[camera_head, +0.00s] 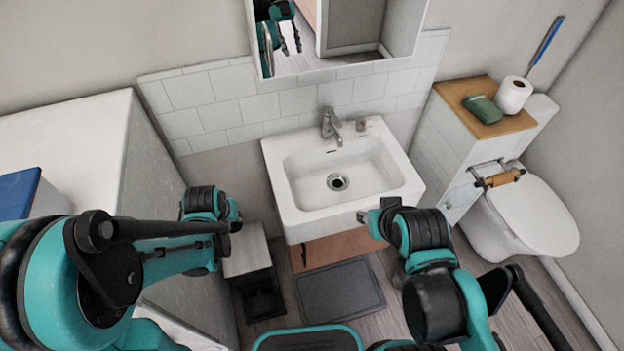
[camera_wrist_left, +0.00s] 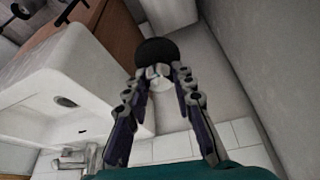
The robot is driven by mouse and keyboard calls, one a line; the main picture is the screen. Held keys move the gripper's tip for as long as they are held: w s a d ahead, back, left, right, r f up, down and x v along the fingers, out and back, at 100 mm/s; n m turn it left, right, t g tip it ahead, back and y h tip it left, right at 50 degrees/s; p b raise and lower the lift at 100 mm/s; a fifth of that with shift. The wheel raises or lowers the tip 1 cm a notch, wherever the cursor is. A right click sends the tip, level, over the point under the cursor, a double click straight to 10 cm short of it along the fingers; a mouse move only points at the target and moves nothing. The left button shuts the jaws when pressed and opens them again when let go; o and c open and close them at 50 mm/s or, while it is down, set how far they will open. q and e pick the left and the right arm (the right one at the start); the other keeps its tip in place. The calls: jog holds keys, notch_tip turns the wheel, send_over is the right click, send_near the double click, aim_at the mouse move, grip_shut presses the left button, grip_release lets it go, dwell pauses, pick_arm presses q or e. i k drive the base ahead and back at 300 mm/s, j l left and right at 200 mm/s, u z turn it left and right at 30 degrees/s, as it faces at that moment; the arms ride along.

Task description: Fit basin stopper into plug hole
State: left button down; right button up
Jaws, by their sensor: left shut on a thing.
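In the left wrist view my left gripper (camera_wrist_left: 158,74) is shut on a dark round basin stopper (camera_wrist_left: 157,50). A pale part of it shows between the fingertips. In the head view the left wrist hides the stopper, left of the sink. The plug hole (camera_head: 337,182) is a dark round opening with a metal ring in the floor of the white basin (camera_head: 305,195). It also shows in the left wrist view (camera_wrist_left: 66,102), left of the gripper and apart from the stopper. My right gripper (camera_head: 363,218) is near the basin's front edge; its jaws are not clear.
A tap (camera_head: 331,125) stands at the back of the basin, with a small object (camera_head: 361,125) beside it. A grey mat (camera_head: 340,290) and a dark bin (camera_head: 262,293) are below. A toilet (camera_head: 535,215) is at the right. The basin's inside is clear.

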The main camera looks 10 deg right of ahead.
aim_at(318, 186)
jog(key=k+l, duration=0.1)
jog(key=l, duration=0.35)
jog(key=k+l+u, duration=0.15)
jog(key=l, duration=0.25)
jog(key=k+l, duration=0.1)
jog(key=l, duration=0.35)
jog(key=k+l+u, duration=0.1)
jog(key=l, duration=0.3)
jog(key=i+l, duration=0.1)
jog(key=l, duration=0.15)
jog(key=i+l+u, duration=0.1)
jog(key=i+l, duration=0.1)
jog(key=i, duration=0.3)
